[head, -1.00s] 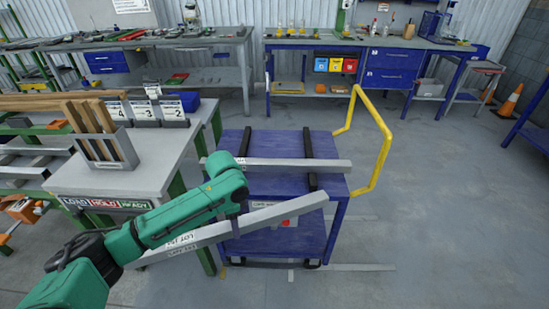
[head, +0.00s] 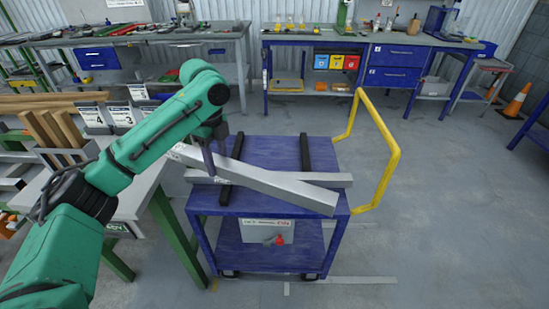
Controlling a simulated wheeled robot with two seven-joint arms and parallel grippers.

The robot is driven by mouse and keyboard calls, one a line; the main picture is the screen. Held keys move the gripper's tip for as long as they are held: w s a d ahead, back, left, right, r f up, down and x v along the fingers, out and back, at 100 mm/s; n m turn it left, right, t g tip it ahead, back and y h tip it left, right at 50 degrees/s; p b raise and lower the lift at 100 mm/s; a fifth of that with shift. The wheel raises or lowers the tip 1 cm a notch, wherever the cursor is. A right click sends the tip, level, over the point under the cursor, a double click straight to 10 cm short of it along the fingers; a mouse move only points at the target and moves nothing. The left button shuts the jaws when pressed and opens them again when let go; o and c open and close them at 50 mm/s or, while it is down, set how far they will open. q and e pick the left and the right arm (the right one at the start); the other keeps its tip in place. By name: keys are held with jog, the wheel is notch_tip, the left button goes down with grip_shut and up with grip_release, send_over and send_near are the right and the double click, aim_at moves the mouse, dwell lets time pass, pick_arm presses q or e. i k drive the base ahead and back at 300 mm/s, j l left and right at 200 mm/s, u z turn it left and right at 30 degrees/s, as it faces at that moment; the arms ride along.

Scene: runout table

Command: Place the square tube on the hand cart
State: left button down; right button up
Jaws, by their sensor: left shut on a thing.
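The blue hand cart (head: 270,149) stands in the middle with a yellow push handle (head: 395,165) at its right and two black strips across its top. My left gripper (head: 213,176) is shut on a grey square tube (head: 285,189) near its left part. The tube slants across the cart top, its right end toward the front edge. I cannot tell whether it touches the cart. Another grey tube (head: 342,180) lies across the strips, partly hidden behind the held one. My right gripper is out of view.
A grey table (head: 137,196) with green legs stands close at the cart's left, carrying a rack of wooden bars (head: 60,130) and numbered cards. Workbenches line the back wall. Floor to the right is open, with an orange cone (head: 516,101) farther off.

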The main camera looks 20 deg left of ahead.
aim_at(263, 153)
jog(key=i, duration=1.15)
